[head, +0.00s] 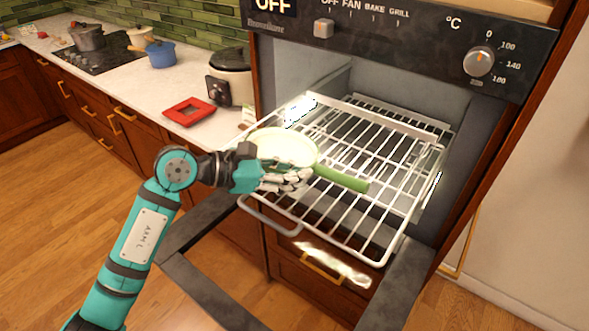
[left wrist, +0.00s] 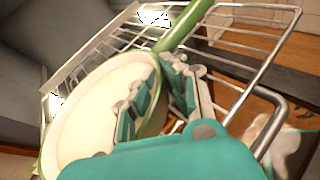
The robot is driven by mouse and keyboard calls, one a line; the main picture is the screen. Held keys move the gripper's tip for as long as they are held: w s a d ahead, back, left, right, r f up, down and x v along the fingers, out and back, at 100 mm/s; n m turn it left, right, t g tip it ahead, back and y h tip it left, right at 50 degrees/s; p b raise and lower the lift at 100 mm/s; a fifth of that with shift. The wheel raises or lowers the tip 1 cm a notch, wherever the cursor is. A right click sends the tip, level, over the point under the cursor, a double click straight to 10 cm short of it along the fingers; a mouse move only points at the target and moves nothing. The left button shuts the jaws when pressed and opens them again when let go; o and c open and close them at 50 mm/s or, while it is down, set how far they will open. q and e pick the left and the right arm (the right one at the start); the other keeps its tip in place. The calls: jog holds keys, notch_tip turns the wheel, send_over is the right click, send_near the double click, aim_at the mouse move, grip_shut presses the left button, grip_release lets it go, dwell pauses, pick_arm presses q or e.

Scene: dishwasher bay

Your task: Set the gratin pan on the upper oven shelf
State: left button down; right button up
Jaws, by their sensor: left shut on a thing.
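The gratin pan (head: 283,147) has a pale cream inside, a green rim and a long green handle (head: 342,179). My left gripper (head: 287,181) is shut on its near side, close to where the handle begins. In the left wrist view, the fingers (left wrist: 163,95) straddle the rim of the pan (left wrist: 92,112). The pan is over the left part of the pulled-out upper oven shelf (head: 385,235), a white wire rack; I cannot tell whether it touches the wires. My right gripper is not in view.
The oven door (head: 214,292) hangs open below the rack. The control panel (head: 400,40) is above the opening. On the counter at left are a red tray (head: 188,111), a slow cooker (head: 231,78) and a blue pot (head: 161,55). The rack's right part is free.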

pick_arm(q)
jog(key=shift+f, duration=0.1)
jog(key=c, duration=1.5)
grip_release()
jog(key=shift+o, duration=0.2)
jog(key=shift+r, duration=0.2)
jog(key=b+v, duration=0.4)
jog(key=v, duration=0.7)
jog(key=shift+a, duration=0.25)
jog(key=shift+s+a+r, duration=0.2)
jog(key=shift+a, duration=0.05)
